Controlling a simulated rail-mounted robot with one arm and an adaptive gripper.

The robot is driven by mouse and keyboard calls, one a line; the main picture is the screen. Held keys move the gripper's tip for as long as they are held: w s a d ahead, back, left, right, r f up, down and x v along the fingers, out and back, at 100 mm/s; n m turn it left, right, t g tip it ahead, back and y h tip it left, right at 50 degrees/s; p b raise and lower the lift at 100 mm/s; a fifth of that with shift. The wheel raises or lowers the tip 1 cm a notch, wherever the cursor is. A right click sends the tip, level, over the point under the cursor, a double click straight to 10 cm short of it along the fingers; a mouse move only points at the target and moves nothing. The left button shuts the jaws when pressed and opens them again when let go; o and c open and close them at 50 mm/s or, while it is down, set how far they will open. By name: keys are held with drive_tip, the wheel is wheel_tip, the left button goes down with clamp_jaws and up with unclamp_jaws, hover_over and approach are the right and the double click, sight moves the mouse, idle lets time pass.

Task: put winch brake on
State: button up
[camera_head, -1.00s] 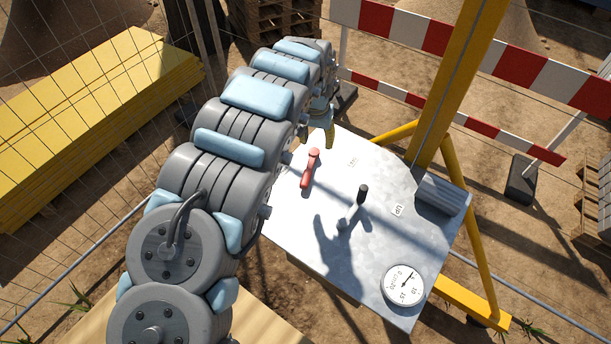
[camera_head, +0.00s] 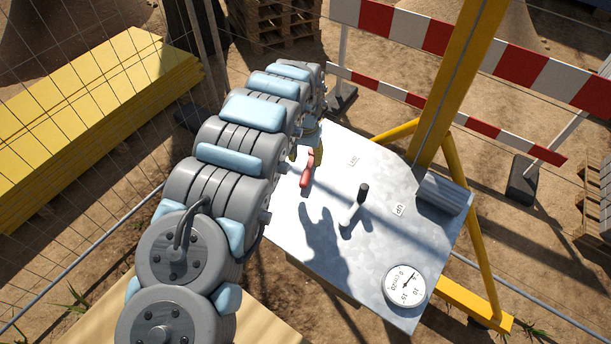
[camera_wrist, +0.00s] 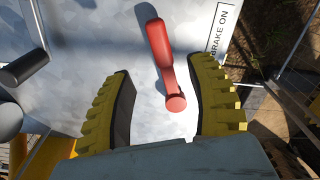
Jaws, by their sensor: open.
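A red brake lever (camera_head: 308,168) stands on the sloping grey metal panel (camera_head: 375,240), near the panel's left edge. In the wrist view the red lever (camera_wrist: 163,60) lies between my gripper's two yellow ribbed fingers (camera_wrist: 160,105), with a gap on each side. My gripper is open and shows no contact with the lever. A white label reading "BRAKE ON" (camera_wrist: 220,40) is on the panel to the right of the lever in that view. In the head view my arm hides part of the panel's left side, and my gripper (camera_head: 309,148) shows only in part, by the lever.
A dark-handled crank lever (camera_head: 355,205) stands to the right of the red lever, with a label (camera_head: 398,209) beside it. A round dial gauge (camera_head: 405,286) is at the near corner. A yellow post (camera_head: 455,85) and a red-and-white barrier (camera_head: 470,50) stand behind.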

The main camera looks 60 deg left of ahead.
sight(306, 176)
drive_tip(key=shift+w+f+p, duration=0.1)
drive_tip(key=shift+f+p, duration=0.2)
drive_tip(key=shift+f, duration=4.4)
clamp_jaws()
